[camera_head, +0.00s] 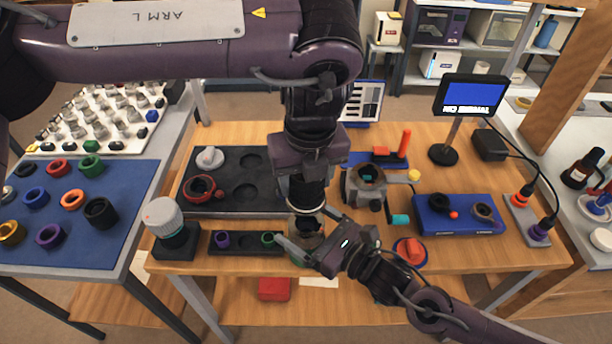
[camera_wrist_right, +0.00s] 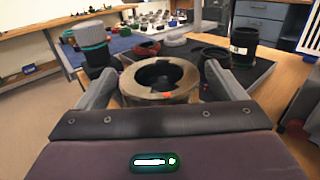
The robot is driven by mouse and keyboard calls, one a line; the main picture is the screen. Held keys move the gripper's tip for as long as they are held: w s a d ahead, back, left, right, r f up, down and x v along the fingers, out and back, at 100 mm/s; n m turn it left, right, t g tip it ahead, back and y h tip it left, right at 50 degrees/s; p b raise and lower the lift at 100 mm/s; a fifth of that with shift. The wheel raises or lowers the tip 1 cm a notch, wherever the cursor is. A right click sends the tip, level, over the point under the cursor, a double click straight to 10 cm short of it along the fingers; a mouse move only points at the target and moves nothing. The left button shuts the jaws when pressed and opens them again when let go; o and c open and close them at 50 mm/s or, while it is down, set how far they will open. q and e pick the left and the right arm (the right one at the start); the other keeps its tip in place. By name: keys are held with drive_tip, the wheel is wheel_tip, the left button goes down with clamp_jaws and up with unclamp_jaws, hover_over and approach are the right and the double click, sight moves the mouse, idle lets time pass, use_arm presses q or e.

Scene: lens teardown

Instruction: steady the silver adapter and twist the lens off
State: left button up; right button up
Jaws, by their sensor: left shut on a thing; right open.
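My left gripper (camera_head: 304,195) reaches down over the middle of the table. It is shut on the lens, a dark cylinder with a pale rim (camera_head: 305,210); its fingers are mostly hidden. Just below the rim is a dull grey-brown ring, which I take for the silver adapter (camera_head: 303,228). In the right wrist view the adapter (camera_wrist_right: 160,82) is a thick ring with a dark hollow and a small red mark. My right gripper (camera_head: 305,231) comes from the lower right. In its wrist view its open fingers (camera_wrist_right: 158,88) stand on either side of the ring, with visible gaps.
A black tray (camera_head: 205,160) with a grey cap and a red ring lies behind left. A grey-topped cylinder (camera_head: 164,217) stands left, beside a small black holder (camera_head: 245,249). A grey clamp-like device (camera_head: 350,190), a blue tray (camera_head: 465,227) and a red-topped part (camera_head: 410,250) stand right.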

drive_tip(key=r+v, duration=0.2)
drive_tip(key=v, duration=0.7)
idle(0.5)
idle(0.4)
